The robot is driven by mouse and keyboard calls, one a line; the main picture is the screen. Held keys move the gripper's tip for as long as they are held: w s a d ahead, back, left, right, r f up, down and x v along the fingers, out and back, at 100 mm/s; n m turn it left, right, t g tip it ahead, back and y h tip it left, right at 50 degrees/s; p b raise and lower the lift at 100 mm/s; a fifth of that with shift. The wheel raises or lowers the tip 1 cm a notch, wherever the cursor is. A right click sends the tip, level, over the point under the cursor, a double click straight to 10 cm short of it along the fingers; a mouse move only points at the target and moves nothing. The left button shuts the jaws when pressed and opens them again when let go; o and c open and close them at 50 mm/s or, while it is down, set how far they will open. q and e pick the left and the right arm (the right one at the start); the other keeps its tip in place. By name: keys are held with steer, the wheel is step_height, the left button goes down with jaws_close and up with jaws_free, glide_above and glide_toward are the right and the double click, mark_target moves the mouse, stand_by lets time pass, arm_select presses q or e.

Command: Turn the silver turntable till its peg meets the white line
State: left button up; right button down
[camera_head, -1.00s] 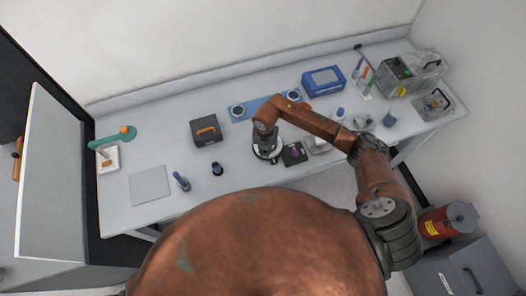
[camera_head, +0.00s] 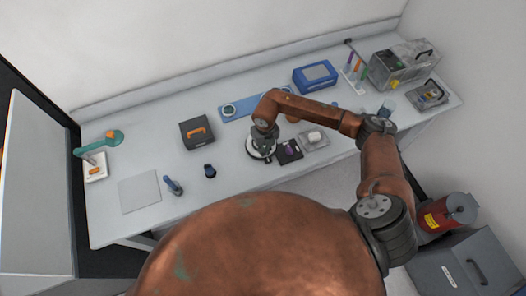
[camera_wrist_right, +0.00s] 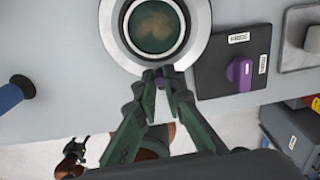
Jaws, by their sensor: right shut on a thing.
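The silver turntable (camera_wrist_right: 200,42) is a broad pale ring around a dark greenish disc in the right wrist view. In the head view the turntable (camera_head: 254,153) is on the bench, partly covered by my right arm. The fingers hide part of the peg. I cannot make out the white line in either view.
A blue-capped cylinder (camera_wrist_right: 12,96) stands left. A black case (camera_head: 196,133) and a blue strip (camera_head: 240,107) lie behind.

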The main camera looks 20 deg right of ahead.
steer(key=shift+d+n+b, duration=0.2)
steer(key=shift+n+b, duration=0.1)
steer(key=shift+n, duration=0.1)
steer(key=shift+w+d, duration=0.1)
stand_by(0.4)
steer(key=c, duration=2)
jaws_free()
step_height(320, 180, up, 12)
steer(key=shift+r, duration=0.1)
